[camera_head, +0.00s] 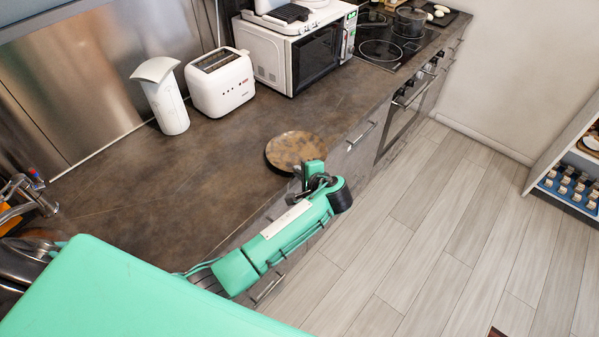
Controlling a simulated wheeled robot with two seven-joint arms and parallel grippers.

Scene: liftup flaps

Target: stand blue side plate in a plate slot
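A round brown, speckled plate (295,149) shows near the counter's front edge; it does not look blue. I cannot tell if it lies flat on the counter or is held just above it. My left gripper (299,181) is at the plate's near rim, with its green wrist reaching over the counter edge. The fingers are small and partly hidden by the wrist, so I cannot tell if they grip the rim. No plate slot or rack shows. My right gripper is not in view.
On the dark counter (190,190) stand a white toaster (220,84), a white pitcher-like container (165,103) and a microwave (290,58). A pot (409,21) sits on the hob beyond. A sink tap (22,192) is at far left. The counter's middle is clear.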

